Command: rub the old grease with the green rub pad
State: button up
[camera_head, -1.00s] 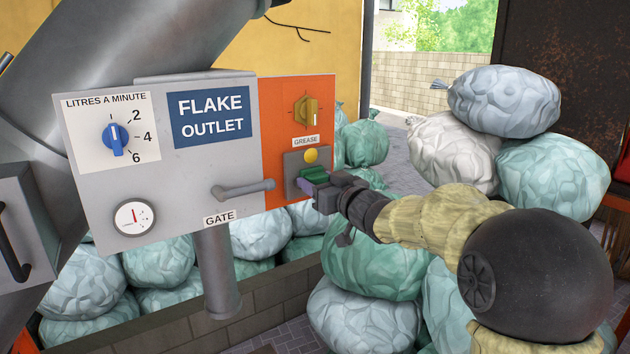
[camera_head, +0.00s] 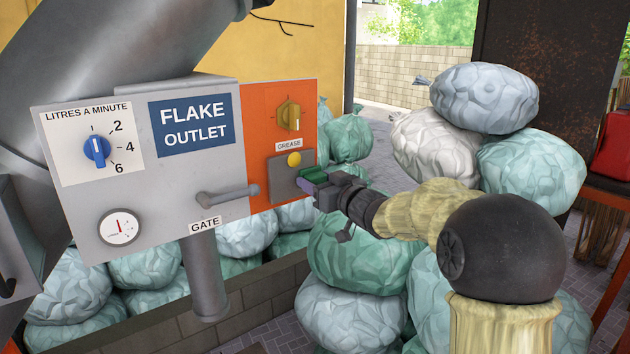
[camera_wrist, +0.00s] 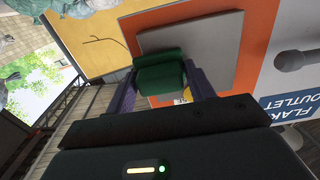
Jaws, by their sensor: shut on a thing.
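My gripper (camera_head: 318,188) is shut on the green rub pad (camera_head: 314,175), at the lower right of the grey plate (camera_head: 280,184). In the wrist view the pad (camera_wrist: 160,74) sits between the purple fingers of my gripper (camera_wrist: 162,85), with the grey plate (camera_wrist: 193,48) behind it. Whether the pad touches the plate cannot be told. A round yellow spot (camera_head: 294,159), perhaps the old grease, is on the upper part of the plate, under the GREASE label (camera_head: 289,145). In the wrist view a bit of yellow (camera_wrist: 187,95) shows beside one finger.
The orange panel (camera_head: 263,120) carries a yellow knob (camera_head: 289,116). To its left, a grey panel has a blue knob (camera_head: 97,149), a gauge (camera_head: 119,228) and a gate handle (camera_head: 228,195) close to the plate. Full sacks (camera_head: 365,255) crowd below and behind my arm.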

aim_at(278, 185)
jog(key=shift+a, duration=0.15)
jog(key=shift+s+a+b, duration=0.5)
jog(key=shift+s+a, duration=0.15)
jog(key=shift+a, duration=0.2)
jog(key=shift+s+a+b, duration=0.45)
jog(key=shift+s+a, duration=0.15)
jog(key=shift+a, duration=0.2)
jog(key=shift+s+a+f+b, duration=0.1)
jog(key=shift+s+a+b, duration=0.25)
jog(key=shift+a, duration=0.1)
jog(key=shift+s+a+b, duration=0.2)
jog(key=shift+a+b, duration=0.15)
jog(key=shift+a, duration=0.1)
jog(key=shift+s+a+b, duration=0.4)
jog(key=shift+s+a, duration=0.15)
jog(key=shift+a, duration=0.3)
jog(key=shift+s+d, duration=0.15)
jog(key=shift+v, duration=2.75)
